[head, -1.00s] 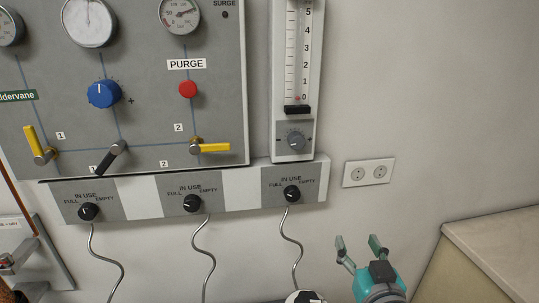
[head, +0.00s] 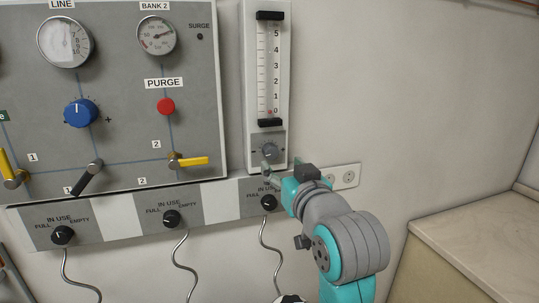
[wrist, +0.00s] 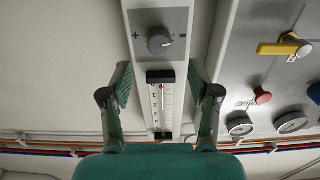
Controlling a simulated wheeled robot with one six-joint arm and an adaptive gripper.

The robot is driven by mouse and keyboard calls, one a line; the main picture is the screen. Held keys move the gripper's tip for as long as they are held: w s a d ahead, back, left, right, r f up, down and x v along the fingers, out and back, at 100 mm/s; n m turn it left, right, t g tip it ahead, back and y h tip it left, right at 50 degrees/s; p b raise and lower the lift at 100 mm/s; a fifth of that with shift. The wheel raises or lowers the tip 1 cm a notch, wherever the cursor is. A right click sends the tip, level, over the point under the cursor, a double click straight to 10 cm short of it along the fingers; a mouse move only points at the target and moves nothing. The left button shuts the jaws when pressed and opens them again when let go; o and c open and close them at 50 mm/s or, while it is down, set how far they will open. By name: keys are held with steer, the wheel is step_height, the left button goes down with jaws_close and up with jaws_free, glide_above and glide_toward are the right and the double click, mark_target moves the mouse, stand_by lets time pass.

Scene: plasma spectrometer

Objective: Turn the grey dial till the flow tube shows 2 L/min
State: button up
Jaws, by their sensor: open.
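The grey dial (head: 268,152) sits on a grey plate at the foot of the white flow-tube panel. In the wrist view the dial (wrist: 160,41) appears upside down, between plus and minus marks. The flow tube (head: 269,70) above it has a scale marked from 0 to 5. Its small red float (head: 270,112) is at about 0. My gripper (head: 282,167) is just below and right of the dial in the head view. In the wrist view my gripper (wrist: 160,72) is open and empty, its fingers apart on either side of the panel. The dial lies beyond the fingertips, untouched.
A gauge panel with a blue knob (head: 81,113), a red purge button (head: 166,106) and a yellow lever (head: 190,161) is at left. A black selector knob (head: 269,202) is below the dial. A wall socket (head: 346,176) and counter (head: 475,245) are at right.

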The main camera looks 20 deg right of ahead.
mark_target(273, 154)
steer(key=w, duration=0.7)
steer(key=shift+w, duration=0.4)
steer(key=c, duration=1.2)
